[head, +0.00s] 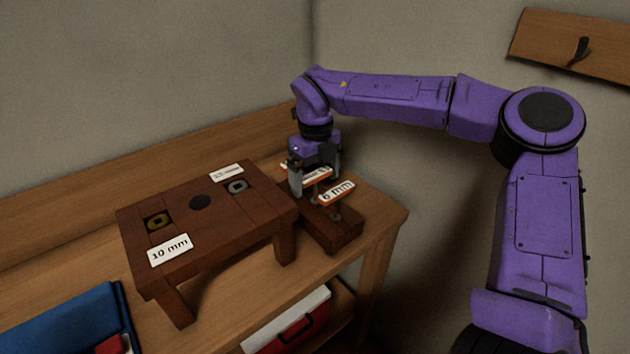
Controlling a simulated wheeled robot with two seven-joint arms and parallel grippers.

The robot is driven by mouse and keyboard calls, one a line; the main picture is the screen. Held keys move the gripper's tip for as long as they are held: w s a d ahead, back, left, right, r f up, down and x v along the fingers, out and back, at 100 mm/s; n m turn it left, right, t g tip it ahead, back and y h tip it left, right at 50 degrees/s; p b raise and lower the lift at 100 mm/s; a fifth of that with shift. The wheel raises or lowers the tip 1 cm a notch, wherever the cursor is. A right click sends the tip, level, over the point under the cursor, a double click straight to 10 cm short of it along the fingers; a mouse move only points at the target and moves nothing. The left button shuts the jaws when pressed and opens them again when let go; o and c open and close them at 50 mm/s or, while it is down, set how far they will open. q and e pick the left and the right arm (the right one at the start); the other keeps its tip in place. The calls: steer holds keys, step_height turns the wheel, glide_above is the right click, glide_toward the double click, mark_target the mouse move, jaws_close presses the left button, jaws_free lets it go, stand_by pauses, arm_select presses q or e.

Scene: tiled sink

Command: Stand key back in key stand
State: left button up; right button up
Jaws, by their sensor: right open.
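The key stand (333,234) is a low dark wooden block at the right end of the bench. A key with an orange-edged white tag reading "6 mm" (337,191) stands upright in it. A second orange-edged tag (318,173) shows just behind, partly hidden by my right gripper. My right gripper (316,182) points down over the stand, open, with its fingers beside this second tag. I cannot tell whether they touch it. My left gripper is not in view.
A small dark wooden table (190,215) with sockets and a "10 mm" label (170,249) stands left of the stand. A blue case (65,325) lies front left. A red and white box (290,325) sits below the bench top. Walls rise close behind and right.

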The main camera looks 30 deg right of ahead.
step_height(320, 180, up, 9)
stand_by(0.7)
